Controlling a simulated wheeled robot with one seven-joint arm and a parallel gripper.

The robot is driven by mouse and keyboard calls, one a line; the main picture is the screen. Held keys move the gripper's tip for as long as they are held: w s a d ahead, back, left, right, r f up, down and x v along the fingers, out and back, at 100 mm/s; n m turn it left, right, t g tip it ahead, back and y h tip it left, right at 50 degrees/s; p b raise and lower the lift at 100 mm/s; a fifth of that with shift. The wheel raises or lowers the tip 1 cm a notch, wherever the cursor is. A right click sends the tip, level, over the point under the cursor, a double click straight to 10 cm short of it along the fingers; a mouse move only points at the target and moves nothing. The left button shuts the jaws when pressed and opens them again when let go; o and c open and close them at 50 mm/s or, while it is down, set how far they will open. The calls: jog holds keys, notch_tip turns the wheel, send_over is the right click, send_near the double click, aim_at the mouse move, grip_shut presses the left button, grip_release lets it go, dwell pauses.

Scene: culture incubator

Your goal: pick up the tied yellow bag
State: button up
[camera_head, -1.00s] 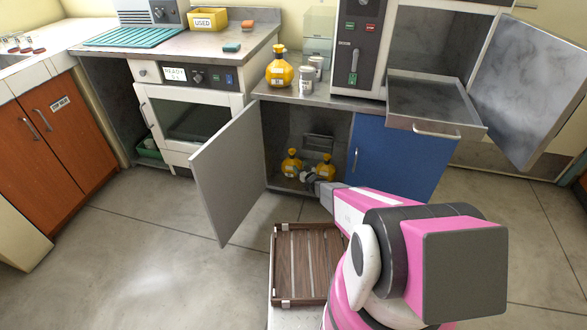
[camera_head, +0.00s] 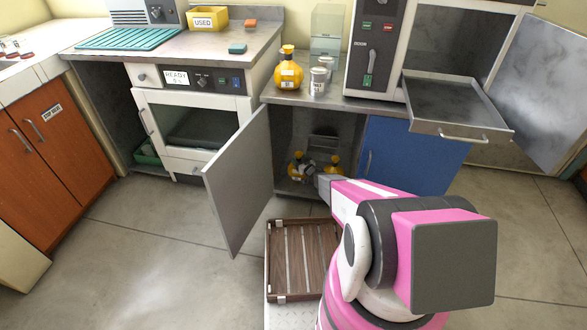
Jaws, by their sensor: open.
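Two yellow bags with tied necks stand low inside the open cabinet, a left yellow bag (camera_head: 295,162) and a right yellow bag (camera_head: 335,161). A third tied yellow bag (camera_head: 288,73), with a label, stands on the counter above. My gripper (camera_head: 308,169) is open and reaches into the cabinet, in front of and between the two lower bags. It partly covers both. I cannot tell whether its fingers touch either one.
The grey cabinet door (camera_head: 239,182) stands open to the left of my arm, and the blue door (camera_head: 411,160) is shut at right. A slatted wooden tray (camera_head: 275,282) is below. White-lidded jars (camera_head: 318,82) stand beside the counter bag. A metal shelf (camera_head: 452,105) juts out above right.

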jog(key=shift+w+a, duration=0.1)
jog(key=shift+w, duration=0.1)
grip_shut()
jog(key=shift+r, duration=0.15)
